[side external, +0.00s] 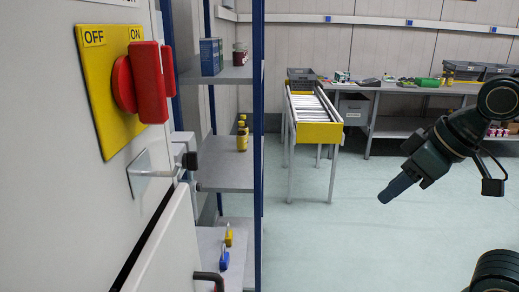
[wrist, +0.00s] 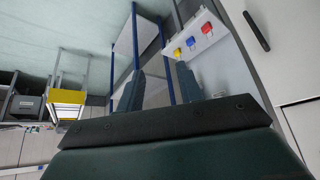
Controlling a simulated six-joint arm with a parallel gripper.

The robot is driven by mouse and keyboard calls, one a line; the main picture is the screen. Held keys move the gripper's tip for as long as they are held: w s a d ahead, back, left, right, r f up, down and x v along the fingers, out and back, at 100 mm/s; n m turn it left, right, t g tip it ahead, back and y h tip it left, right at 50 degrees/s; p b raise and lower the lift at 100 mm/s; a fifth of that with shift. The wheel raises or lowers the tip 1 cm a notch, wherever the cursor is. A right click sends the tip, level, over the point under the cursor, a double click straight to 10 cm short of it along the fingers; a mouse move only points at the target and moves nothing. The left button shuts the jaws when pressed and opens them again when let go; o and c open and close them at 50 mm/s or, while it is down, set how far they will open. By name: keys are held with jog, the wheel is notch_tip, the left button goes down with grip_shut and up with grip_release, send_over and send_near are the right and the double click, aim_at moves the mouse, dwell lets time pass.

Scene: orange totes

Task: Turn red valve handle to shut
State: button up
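The red valve handle (side external: 150,82) is mounted on a yellow plate (side external: 97,75) on the white cabinet at the left of the side external view. Its bar stands upright beneath the ON label, and OFF is to its left. My gripper (side external: 386,196) is far to the right of it, in free air and touching nothing. In the wrist view my gripper (wrist: 160,72) shows two separate dark fingers with nothing between them. A small red piece (wrist: 208,28) shows there on a white panel beside blue and yellow ones; I cannot tell whether it is the handle.
A blue-framed shelf rack (side external: 258,150) with bottles and boxes stands beside the cabinet. A bracket with a dark knob (side external: 190,161) sticks out below the plate. A roller conveyor (side external: 318,131) and a workbench (side external: 425,88) are behind. The floor between is clear.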

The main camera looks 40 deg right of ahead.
jog(key=w+a+r+n+t+y, duration=0.1)
jog(key=w+a+r+n+y, duration=0.1)
jog(key=w+a+r, duration=0.35)
jog(key=w+a+r+n+t+y, duration=0.2)
jog(key=w+a+r, duration=0.1)
jog(key=w+r, duration=0.55)
jog(key=n+y, duration=0.5)
send_near(173, 72)
jog(key=v, duration=0.2)
jog(key=shift+s+d, duration=0.3)
jog(key=shift+w+f, duration=0.1)
jog(key=x, duration=1.3)
jog(key=shift+w+a, duration=0.2)
jog(key=shift+w, duration=0.05)
grip_shut()
